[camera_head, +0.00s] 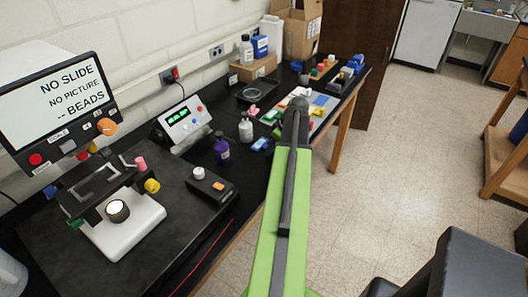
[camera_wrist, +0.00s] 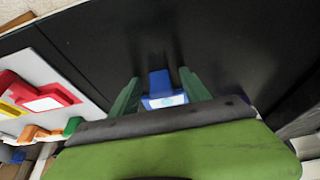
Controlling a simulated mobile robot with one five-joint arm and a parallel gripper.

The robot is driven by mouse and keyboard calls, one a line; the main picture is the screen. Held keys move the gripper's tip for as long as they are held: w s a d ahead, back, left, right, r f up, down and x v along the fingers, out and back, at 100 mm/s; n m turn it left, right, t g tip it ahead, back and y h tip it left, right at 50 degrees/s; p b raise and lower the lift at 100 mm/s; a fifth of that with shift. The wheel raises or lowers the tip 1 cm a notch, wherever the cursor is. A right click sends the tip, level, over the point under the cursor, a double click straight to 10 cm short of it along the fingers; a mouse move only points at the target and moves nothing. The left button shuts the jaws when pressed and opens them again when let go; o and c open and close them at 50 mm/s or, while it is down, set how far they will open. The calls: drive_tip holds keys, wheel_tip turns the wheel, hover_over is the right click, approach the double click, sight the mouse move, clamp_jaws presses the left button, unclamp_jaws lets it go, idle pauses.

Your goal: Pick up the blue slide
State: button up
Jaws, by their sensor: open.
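A blue slide with a pale label (camera_wrist: 159,84) lies on the black bench top in the wrist view. My gripper (camera_wrist: 160,76) is open, with one green finger on each side of the slide. Gaps show between the slide and both fingers, and I cannot tell the height of the fingers over the bench. In the head view a small blue piece (camera_head: 261,144) lies on the bench beside the white tray, and looks like the same slide. My arm hides my fingers in the head view.
A white tray (camera_wrist: 38,72) with a red slide (camera_wrist: 38,97) is left in the wrist view. Purple (camera_head: 222,149) and white (camera_head: 246,128) bottles stand near the blue piece. A microscope (camera_head: 122,226) stands at front left. Its screen (camera_head: 65,98) reads "NO SLIDE".

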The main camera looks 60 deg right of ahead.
drive_tip(key=shift+r, duration=0.1)
clamp_jaws()
idle(0.3)
drive_tip(key=shift+r+p, duration=0.55)
drive_tip(key=shift+p, duration=0.05)
wheel_tip(320, 180, up, 4)
drive_tip(key=p, duration=0.4)
drive_tip(key=s+d+r+p, duration=0.6)
drive_tip(key=d, duration=0.4)
